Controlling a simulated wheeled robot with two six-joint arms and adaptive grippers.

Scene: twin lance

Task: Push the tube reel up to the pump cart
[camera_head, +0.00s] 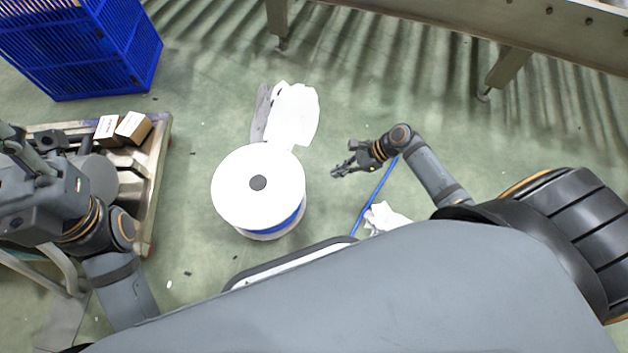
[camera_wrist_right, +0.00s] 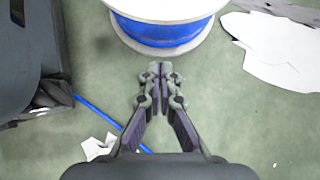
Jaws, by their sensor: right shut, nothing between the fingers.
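The tube reel (camera_head: 285,172) is a white-flanged spool with blue tube wound on it, standing on the floor in the middle of the head view. Its near lower part shows at the top of the right wrist view (camera_wrist_right: 165,33). My right gripper (camera_head: 337,172) is shut and empty, a short gap to the right of the reel; its closed fingertips (camera_wrist_right: 160,68) point at the reel. The pump cart (camera_head: 152,160) is at the left, apart from the reel. My left gripper (camera_head: 28,155) is over the cart; its fingers cannot be made out clearly.
Two small boxes (camera_head: 132,127) sit on the cart's far end. A blue crate (camera_head: 105,45) stands behind it. White sheeting (camera_head: 293,115) lies just behind the reel. A blue strip (camera_head: 375,195) and white scraps (camera_head: 386,217) lie at the right. Floor between reel and cart is mostly clear.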

